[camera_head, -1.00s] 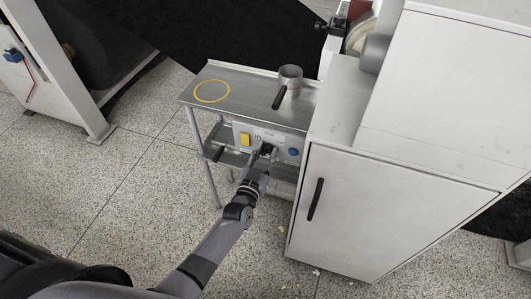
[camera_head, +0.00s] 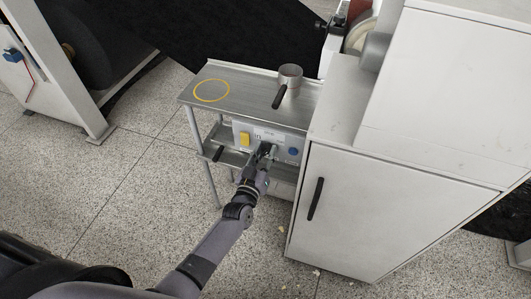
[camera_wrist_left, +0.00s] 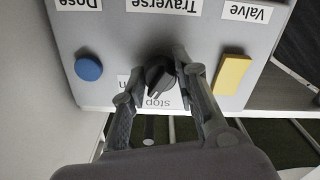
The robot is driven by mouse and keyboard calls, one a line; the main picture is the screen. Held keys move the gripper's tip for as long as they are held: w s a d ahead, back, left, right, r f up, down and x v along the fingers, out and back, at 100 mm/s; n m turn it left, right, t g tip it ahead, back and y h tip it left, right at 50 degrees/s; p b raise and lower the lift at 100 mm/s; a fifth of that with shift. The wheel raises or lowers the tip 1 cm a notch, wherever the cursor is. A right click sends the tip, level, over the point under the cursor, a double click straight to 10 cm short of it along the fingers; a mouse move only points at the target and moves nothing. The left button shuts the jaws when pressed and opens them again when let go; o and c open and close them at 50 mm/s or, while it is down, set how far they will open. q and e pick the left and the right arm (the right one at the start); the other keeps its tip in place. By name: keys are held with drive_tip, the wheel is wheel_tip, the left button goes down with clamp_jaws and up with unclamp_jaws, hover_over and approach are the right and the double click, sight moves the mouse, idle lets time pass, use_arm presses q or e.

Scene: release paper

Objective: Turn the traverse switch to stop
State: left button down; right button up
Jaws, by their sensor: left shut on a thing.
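The traverse switch is a black rotary knob (camera_wrist_left: 159,73) on a light grey panel (camera_wrist_left: 112,40), seen upside down in the left wrist view. A "Traverse" label (camera_wrist_left: 164,5) sits on one side of it, and a "stop" label (camera_wrist_left: 168,102) on the other. The knob's narrow end points down toward the "stop" label in that view. My left gripper (camera_wrist_left: 160,72) is shut on the knob, one finger on each side. In the head view the left gripper (camera_head: 264,153) is at the panel front and largely hides the knob. My right gripper is not in view.
A blue round button (camera_wrist_left: 88,69) and a yellow switch (camera_wrist_left: 231,75) flank the knob. Above the panel is a metal shelf (camera_head: 240,97) with a handled metal cup (camera_head: 290,77). A white cabinet (camera_head: 385,215) stands close on the right. Open floor lies left.

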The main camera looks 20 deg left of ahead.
use_arm(q)
drive_tip(key=n, duration=0.5)
drive_tip(key=shift+b, duration=0.4)
drive_tip(key=shift+n, duration=0.3)
drive_tip(key=c, duration=1.2)
unclamp_jaws()
drive_tip(key=shift+c, duration=0.2)
drive_tip(key=shift+s, duration=0.1)
drive_tip(key=s, duration=1.2)
drive_tip(key=shift+a, duration=0.25)
drive_tip(key=shift+w, duration=0.1)
